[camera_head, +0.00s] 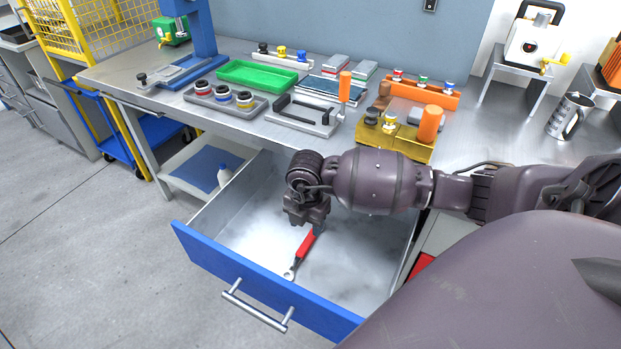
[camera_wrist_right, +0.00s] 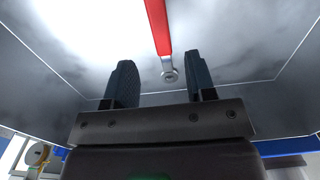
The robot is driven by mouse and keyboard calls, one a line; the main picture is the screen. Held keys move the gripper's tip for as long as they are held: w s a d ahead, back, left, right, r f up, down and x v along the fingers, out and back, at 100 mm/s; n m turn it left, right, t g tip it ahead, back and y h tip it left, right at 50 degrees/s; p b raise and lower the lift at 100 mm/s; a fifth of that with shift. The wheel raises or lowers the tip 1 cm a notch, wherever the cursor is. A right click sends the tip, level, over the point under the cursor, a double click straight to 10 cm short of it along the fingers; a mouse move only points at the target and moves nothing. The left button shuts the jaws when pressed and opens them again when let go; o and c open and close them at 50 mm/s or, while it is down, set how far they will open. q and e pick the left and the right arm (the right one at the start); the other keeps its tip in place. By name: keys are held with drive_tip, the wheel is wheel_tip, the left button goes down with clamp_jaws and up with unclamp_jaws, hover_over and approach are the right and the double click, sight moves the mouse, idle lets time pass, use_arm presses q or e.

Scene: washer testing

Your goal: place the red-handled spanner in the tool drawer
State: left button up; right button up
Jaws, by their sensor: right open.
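The red-handled spanner (camera_head: 304,247) lies inside the open tool drawer (camera_head: 345,277), which has a blue front and a pale metal floor. My right gripper (camera_head: 312,229) reaches down into the drawer just above the spanner's far end. In the right wrist view the spanner (camera_wrist_right: 159,30) shows beyond the fingers, its red handle and ring end clear of them. The right gripper (camera_wrist_right: 161,85) is open there, its two dark fingers apart with nothing between them. My left gripper is not in view.
The workbench (camera_head: 240,128) above the drawer holds a green tray (camera_head: 257,74), a grey tray with several coloured rings (camera_head: 224,98) and a yellow block with an orange handle (camera_head: 395,143). The drawer floor around the spanner is clear.

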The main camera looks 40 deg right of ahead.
wheel_tip(320, 180, up, 5)
drive_tip(key=shift+f+p, duration=0.15)
drive_tip(key=shift+p, duration=0.25)
idle(0.3)
